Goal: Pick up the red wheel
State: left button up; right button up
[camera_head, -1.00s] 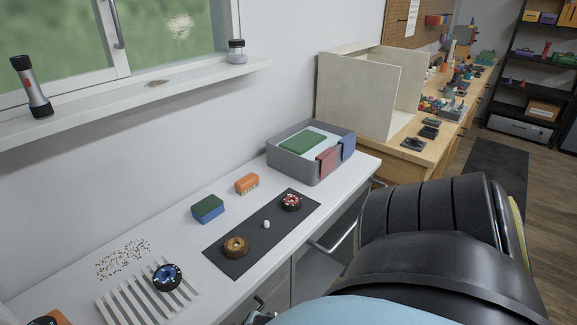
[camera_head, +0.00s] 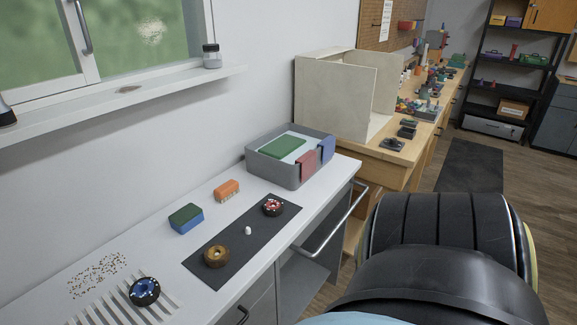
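The red wheel (camera_head: 273,207), a black tyre with a red and white hub, lies flat on the far right end of a dark mat (camera_head: 233,264) on the white counter. A brown wheel (camera_head: 216,256) lies near the other end of the mat. A small white piece (camera_head: 248,230) sits between them. A blue-hubbed wheel (camera_head: 144,291) rests on a white slatted rack at the lower left. Neither of my grippers shows in the head view. Nothing touches the red wheel.
A grey bin (camera_head: 286,169) with red and blue tabs stands behind the red wheel. An orange brush (camera_head: 227,189) and a green-blue sponge (camera_head: 187,218) lie left of the mat. A metal rail (camera_head: 336,222) runs along the counter's front. My own black arm part fills the lower right.

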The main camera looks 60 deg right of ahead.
aim_at(270, 211)
jog(key=z, duration=1.95)
